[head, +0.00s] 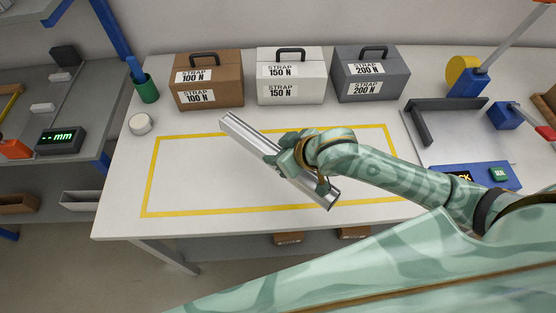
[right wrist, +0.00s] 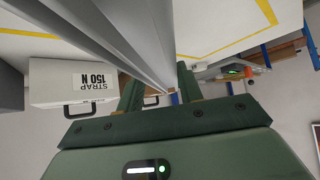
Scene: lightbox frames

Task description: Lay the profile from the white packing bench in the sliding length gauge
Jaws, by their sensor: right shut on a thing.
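The profile (head: 243,133) is a long silver-grey bar, slanting across the yellow-outlined area of the white packing bench (head: 125,205). My right gripper (head: 289,160) is shut on it near its middle; both ends stick out. In the right wrist view the profile (right wrist: 135,40) runs up between the fingers (right wrist: 160,92). I cannot tell how far it is above the bench. On the grey bench at left is the sliding length gauge, with a dark display (head: 60,140) showing green dashes and "mm". Part of this gauge is cut off by the picture edge. My left gripper is not in view.
Brown (head: 206,80), white (head: 290,76) and grey (head: 371,74) strap boxes stand along the back. A green cup (head: 146,90) and a white round tub (head: 140,124) stand at the left edge. A blue-fronted device (head: 470,177) is at right. A gap separates the benches.

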